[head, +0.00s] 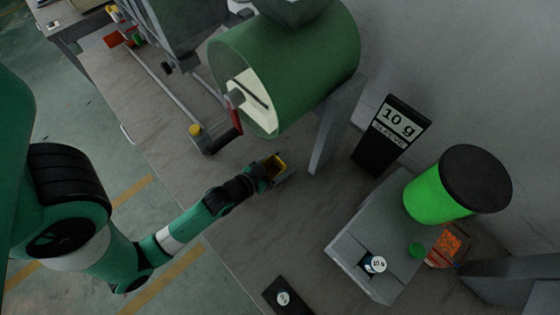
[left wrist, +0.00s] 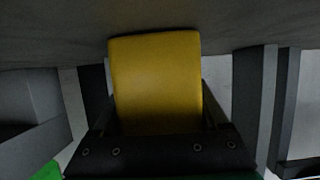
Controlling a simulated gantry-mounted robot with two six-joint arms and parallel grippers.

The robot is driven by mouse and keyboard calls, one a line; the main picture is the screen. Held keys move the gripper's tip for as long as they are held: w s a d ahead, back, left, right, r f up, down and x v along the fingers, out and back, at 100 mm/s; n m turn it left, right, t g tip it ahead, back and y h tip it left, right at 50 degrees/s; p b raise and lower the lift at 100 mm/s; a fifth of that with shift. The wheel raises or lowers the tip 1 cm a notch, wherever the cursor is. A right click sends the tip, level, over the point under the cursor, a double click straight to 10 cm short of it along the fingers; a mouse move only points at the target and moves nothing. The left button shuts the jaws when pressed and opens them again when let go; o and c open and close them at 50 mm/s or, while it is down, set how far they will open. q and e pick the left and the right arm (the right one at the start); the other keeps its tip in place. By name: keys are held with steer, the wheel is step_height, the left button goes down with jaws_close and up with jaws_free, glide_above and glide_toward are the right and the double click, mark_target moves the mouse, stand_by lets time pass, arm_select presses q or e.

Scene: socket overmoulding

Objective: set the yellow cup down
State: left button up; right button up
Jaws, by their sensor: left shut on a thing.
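The yellow cup (head: 279,162) is at the end of my left arm, over the grey table below the green drum. My left gripper (head: 272,170) is shut on it and covers much of it in the head view. In the left wrist view the yellow cup (left wrist: 157,75) fills the middle, between the dark fingers. Its far edge meets the grey surface at the top of that view; I cannot tell whether it touches the table. The cup's inside is hidden. My right gripper is not in view.
A green drum (head: 310,65) on grey legs stands just behind the cup. A black "10 g" sign (head: 392,133) stands to the right, near a grey box (head: 365,250) and a bright green container (head: 433,197). The grey table (head: 235,255) is bare in front of the cup.

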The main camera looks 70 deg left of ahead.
arm_select(q)
steer(key=shift+r, duration=0.1)
steer(key=o, duration=1.2)
steer(key=shift+r+p, duration=0.15)
steer(key=shift+p, duration=0.15)
steer(key=p+v, duration=0.1)
steer(key=v, duration=1)
steer(key=shift+s+d+f+b, duration=0.1)
steer(key=shift+d+f+b, duration=0.05)
steer(key=shift+f+b, duration=0.15)
steer(key=shift+s+r, duration=0.3)
steer(key=shift+r, duration=0.1)
